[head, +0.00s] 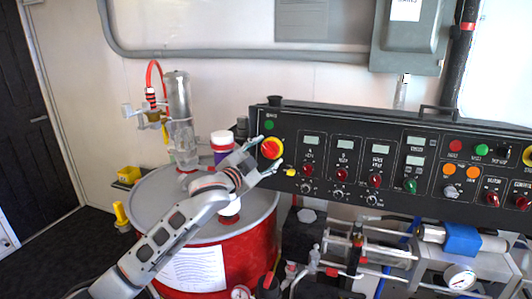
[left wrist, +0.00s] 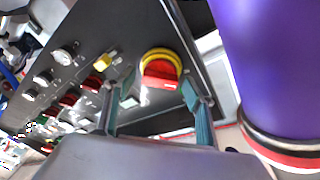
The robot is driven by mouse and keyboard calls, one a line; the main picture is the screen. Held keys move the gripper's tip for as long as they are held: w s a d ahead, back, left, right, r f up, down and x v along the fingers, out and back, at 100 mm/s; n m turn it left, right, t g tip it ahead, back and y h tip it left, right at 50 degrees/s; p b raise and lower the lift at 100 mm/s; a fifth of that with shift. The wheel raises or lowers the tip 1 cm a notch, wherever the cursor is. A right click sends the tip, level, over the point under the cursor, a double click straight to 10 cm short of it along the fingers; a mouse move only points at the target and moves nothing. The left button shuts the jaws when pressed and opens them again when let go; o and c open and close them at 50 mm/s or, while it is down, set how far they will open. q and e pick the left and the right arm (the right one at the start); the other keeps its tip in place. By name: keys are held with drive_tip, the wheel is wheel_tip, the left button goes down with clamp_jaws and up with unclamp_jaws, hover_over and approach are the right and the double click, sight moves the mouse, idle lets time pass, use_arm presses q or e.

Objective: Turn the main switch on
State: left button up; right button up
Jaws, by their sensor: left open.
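The main switch is a red rotary knob on a yellow ring (head: 272,147) at the left end of the black control panel (head: 330,205). In the left wrist view the red knob (left wrist: 160,72) shows just ahead of the fingertips. My left gripper (head: 267,157) is at the switch, its jaws open. In the left wrist view the two fingers of my left gripper (left wrist: 158,88) stand on either side of the knob. I cannot tell whether they touch it. My right gripper is not in view.
A red drum (head: 245,245) with a grey lid stands below my left arm. A purple and white container (head: 221,140) is close beside the gripper; its purple side (left wrist: 270,60) fills the wrist view's right. A small yellow knob (head: 291,172) lies below the switch. Indicators and knobs cover the panel.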

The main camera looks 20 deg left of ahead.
use_arm(q)
drive_tip(key=shift+w, duration=0.1)
drive_tip(key=c, duration=1.1)
drive_tip(key=shift+m, duration=0.5)
drive_tip(key=m+g, duration=0.1)
drive_tip(key=m, duration=0.2)
drive_tip(key=shift+a+r+h, duration=0.1)
drive_tip(key=shift+h, duration=0.2)
drive_tip(key=m+g, duration=0.1)
drive_tip(key=m, duration=0.4)
drive_tip(key=shift+r+m, duration=0.1)
drive_tip(key=shift+m, duration=0.3)
drive_tip(key=m+g, duration=0.1)
drive_tip(key=m, duration=0.3)
drive_tip(key=m+g+y, duration=0.1)
drive_tip(key=m, duration=0.2)
drive_tip(key=shift+m, duration=0.4)
